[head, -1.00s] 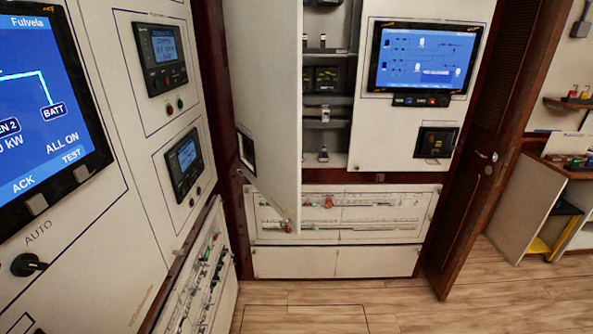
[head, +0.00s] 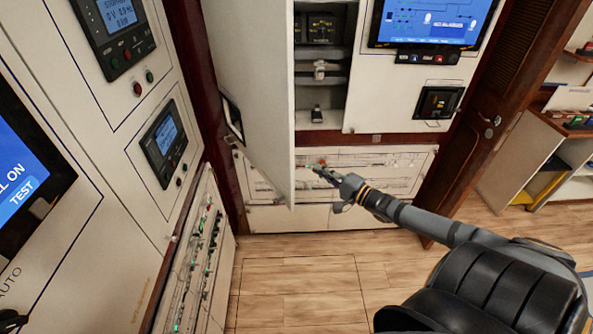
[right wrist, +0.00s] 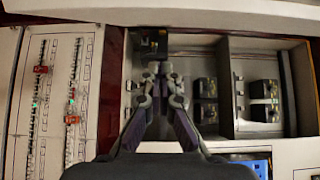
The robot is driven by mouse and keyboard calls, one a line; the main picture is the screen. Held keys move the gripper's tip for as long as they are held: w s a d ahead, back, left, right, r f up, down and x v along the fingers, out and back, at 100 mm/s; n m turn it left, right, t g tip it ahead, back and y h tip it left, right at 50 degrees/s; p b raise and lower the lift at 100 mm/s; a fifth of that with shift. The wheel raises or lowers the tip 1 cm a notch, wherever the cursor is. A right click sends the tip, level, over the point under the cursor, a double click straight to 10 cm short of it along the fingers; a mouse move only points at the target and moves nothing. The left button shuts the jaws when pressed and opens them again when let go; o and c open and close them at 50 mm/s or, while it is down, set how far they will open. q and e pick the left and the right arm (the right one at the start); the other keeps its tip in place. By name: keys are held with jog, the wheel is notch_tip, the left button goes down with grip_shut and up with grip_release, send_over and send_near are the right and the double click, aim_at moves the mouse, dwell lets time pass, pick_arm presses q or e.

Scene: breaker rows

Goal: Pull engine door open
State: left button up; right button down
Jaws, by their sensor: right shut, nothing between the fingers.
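A tall white cabinet door (head: 255,90) stands swung open at the centre of the head view, its free edge toward me. I cannot tell whether this is the engine door. An open compartment (head: 318,75) with dark devices shows to its right. My right gripper (head: 318,171) is shut and empty, just right of the door's lower free edge, in front of the breaker rows (head: 375,165). In the right wrist view the closed fingers (right wrist: 162,72) point toward the compartment (right wrist: 237,80); a white band (right wrist: 200,12), probably the door, crosses the top. My left gripper is out of view.
A white panel with displays (head: 165,140) and a breaker row (head: 200,255) stands close at left. A blue screen (head: 430,22) is right of the compartment. A brown wooden door (head: 487,120) with a handle stands further right. The wooden floor (head: 300,280) is open.

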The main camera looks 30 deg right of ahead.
pick_arm(q)
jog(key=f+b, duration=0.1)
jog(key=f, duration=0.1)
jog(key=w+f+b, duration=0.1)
jog(key=b, duration=0.1)
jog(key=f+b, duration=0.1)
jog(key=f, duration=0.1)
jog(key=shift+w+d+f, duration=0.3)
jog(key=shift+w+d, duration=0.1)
pick_arm(e)
jog(key=w+a, duration=0.5)
jog(key=w, duration=0.1)
jog(key=shift+f, duration=0.2)
jog(key=shift+a, duration=0.15)
